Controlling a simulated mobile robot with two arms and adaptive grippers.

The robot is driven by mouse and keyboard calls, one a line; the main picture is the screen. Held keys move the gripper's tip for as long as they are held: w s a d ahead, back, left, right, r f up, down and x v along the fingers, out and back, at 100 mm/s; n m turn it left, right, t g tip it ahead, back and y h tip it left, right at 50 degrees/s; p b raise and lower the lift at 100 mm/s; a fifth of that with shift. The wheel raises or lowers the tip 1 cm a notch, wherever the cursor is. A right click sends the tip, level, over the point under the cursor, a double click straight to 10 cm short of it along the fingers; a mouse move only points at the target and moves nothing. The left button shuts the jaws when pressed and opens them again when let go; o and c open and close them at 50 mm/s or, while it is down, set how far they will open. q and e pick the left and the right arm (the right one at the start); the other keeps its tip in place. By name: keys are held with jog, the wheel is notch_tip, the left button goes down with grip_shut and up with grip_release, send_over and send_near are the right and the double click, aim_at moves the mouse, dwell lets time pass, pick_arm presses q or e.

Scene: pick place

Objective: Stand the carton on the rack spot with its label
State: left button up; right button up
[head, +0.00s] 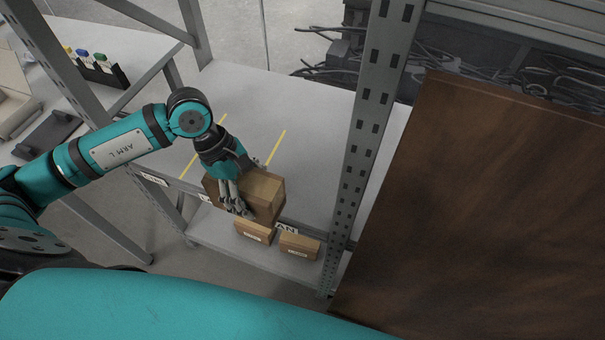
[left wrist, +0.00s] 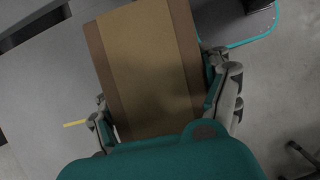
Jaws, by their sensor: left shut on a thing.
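A brown carton (head: 262,192) with a lighter tape band is at the front edge of the rack's upper shelf (head: 290,100). My left gripper (head: 238,202) is shut on it, with its fingers on the carton's sides. In the left wrist view the carton (left wrist: 150,70) fills the middle between the fingers (left wrist: 165,110). Yellow lines (head: 272,148) mark spots on the shelf beside the carton. A white label (head: 154,180) is on the shelf's front edge at the left. Another label ending in "AN" (head: 287,229) is partly hidden by the carton. My right gripper is not in view.
Two small labelled boxes (head: 299,246) stand on the lower shelf. The upper shelf behind the carton is clear.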

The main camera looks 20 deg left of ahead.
pick_arm(q)
jog(key=w+d+p, duration=0.1)
jog(key=w+d, duration=0.1)
jog(key=w, duration=0.2)
jog(key=w+d+f+p, duration=0.1)
jog(key=w+d, duration=0.1)
jog(key=w, duration=0.3)
jog(key=w+d+f+p, duration=0.1)
jog(key=w+d, duration=0.2)
jog(key=w, duration=0.2)
jog(key=shift+w+d, duration=0.1)
jog(key=shift+w, duration=0.1)
notch_tip(320, 180, down, 2)
jog(key=shift+f+p, duration=0.15)
jog(key=shift+p, duration=0.2)
jog(key=shift+f, duration=0.2)
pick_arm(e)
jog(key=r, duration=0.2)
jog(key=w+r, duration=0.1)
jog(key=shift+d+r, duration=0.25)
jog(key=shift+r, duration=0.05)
